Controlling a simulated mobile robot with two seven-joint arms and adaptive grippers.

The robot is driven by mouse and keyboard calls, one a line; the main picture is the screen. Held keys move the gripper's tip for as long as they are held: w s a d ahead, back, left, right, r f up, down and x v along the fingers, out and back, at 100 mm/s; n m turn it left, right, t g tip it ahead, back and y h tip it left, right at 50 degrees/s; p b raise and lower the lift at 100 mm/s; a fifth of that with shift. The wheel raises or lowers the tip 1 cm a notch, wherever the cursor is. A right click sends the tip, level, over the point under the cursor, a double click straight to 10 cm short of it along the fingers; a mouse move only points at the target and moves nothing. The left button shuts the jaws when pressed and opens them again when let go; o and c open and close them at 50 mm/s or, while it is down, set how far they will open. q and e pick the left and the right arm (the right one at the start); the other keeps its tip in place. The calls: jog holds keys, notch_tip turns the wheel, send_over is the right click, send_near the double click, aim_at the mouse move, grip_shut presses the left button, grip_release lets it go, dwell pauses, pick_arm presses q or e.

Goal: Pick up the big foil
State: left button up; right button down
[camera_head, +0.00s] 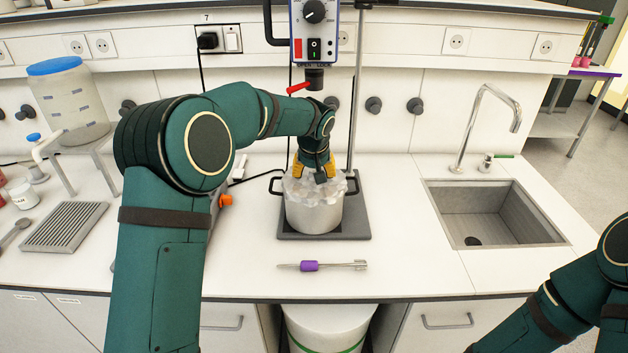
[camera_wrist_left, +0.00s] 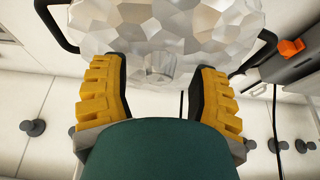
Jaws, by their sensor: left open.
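The big foil (camera_head: 298,188) is a crumpled, faceted silvery-white sheet over the top of a metal pot (camera_head: 314,218). It fills the top of the left wrist view (camera_wrist_left: 190,28). My left gripper (camera_head: 315,174), with yellow finger pads, is over the foil at the back of the pot, pointing down. In the left wrist view the gripper (camera_wrist_left: 160,72) is open, with foil showing between its fingertips. I cannot tell whether the fingers touch it. My right arm enters at the lower right of the head view, but its gripper is out of view.
The pot has dark side handles and stands on a dark stand base (camera_head: 358,232). A stirrer unit (camera_head: 314,30) hangs above on a vertical rod. A purple-handled tool (camera_head: 310,266) lies in front. A sink (camera_head: 497,213) is at the right, with clear bench between.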

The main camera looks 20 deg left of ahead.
pick_arm(q)
jog(key=shift+w+f, duration=0.2)
jog(key=shift+f, duration=0.15)
grip_shut()
jog(key=shift+r, duration=0.1)
